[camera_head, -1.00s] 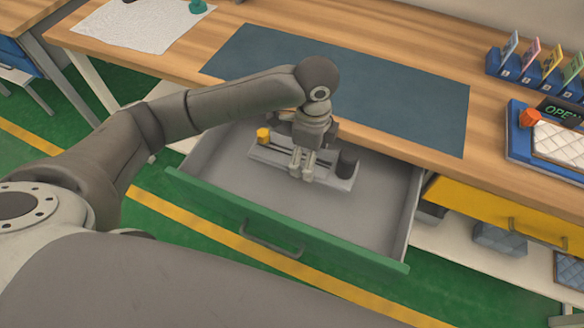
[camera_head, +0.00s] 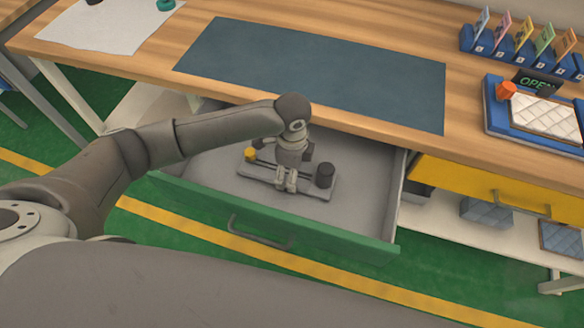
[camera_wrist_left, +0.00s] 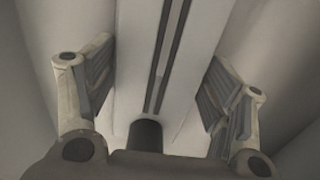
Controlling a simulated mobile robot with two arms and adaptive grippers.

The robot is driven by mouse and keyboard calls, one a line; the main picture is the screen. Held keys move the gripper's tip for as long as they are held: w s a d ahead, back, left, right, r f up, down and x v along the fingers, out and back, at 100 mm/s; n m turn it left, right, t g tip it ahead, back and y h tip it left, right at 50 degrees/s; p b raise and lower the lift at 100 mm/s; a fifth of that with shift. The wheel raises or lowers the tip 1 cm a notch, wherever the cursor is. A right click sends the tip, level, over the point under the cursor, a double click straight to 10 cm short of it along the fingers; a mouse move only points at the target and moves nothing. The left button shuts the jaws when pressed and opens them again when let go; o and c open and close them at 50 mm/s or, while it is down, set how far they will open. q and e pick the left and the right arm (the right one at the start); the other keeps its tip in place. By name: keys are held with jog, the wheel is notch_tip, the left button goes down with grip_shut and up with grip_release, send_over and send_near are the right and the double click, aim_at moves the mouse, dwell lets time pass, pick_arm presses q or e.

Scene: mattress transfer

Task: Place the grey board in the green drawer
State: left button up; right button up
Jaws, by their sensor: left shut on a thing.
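The grey board (camera_head: 313,190) is long and narrow, with a black cylinder and a small yellow part on it. It is inside the open green drawer (camera_head: 330,232), lying about level; whether it touches the floor cannot be told. My left gripper (camera_head: 286,188) reaches down into the drawer and is shut on the grey board near its middle. In the left wrist view, the board (camera_wrist_left: 180,50), with a dark slot, runs between the two fingers (camera_wrist_left: 160,75). My right gripper is not in view.
The wooden table (camera_head: 150,70) with a dark blue mat (camera_head: 310,75) overhangs the drawer's back. A yellow drawer (camera_head: 470,185) is to the right. A blue tray (camera_head: 500,125) with a white quilted pad and an orange knob stands on the table. Drawer floor right of the board is free.

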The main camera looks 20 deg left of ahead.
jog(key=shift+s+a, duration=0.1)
pick_arm(q)
jog(key=o, duration=1.3)
jog(key=shift+f, duration=0.1)
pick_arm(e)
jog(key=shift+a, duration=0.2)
pick_arm(q)
notch_tip(320, 180, up, 12)
jog(key=shift+r, duration=0.15)
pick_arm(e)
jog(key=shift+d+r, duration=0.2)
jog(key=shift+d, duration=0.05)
